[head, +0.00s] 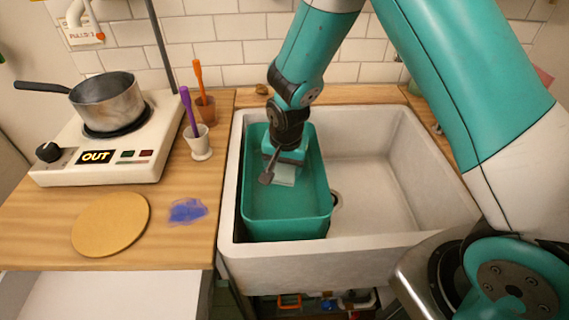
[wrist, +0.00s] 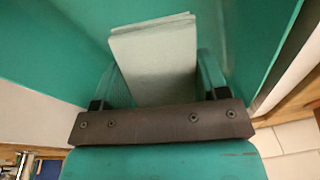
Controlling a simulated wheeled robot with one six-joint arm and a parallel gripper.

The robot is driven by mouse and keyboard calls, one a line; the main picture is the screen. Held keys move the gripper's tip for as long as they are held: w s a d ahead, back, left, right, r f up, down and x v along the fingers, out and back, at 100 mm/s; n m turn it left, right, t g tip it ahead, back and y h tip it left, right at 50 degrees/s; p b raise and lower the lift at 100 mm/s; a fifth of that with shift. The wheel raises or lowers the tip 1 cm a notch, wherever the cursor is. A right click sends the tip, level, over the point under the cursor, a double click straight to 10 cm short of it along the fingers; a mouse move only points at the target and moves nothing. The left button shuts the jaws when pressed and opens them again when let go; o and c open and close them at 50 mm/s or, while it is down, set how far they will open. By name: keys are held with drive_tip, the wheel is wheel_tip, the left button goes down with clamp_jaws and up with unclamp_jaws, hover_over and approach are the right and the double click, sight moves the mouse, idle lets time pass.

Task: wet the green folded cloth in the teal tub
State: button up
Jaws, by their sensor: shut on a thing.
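The teal tub (head: 285,224) stands in the left part of the white sink. My gripper (head: 284,170) points down inside the tub, toward its back half. It is shut on the pale green folded cloth (head: 285,178), which hangs below the fingers. In the wrist view the folded cloth (wrist: 155,60) sits between the two fingers (wrist: 160,85), with the teal tub wall (wrist: 262,40) around it. I cannot tell whether the cloth touches the tub floor, and no water surface is clear.
The white sink (head: 375,160) has free room right of the tub. On the wooden counter at left are a hot plate (head: 60,165) with a saucepan (head: 105,100), two small mortars with pestles (head: 200,140), a round board (head: 110,224) and a blue pigment patch (head: 187,210).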

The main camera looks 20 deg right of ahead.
drive_tip(key=shift+r, duration=0.1)
drive_tip(key=shift+r+p, duration=3.3)
drive_tip(key=shift+r, duration=0.85)
wheel_tip(320, 180, up, 4)
drive_tip(key=p, duration=0.3)
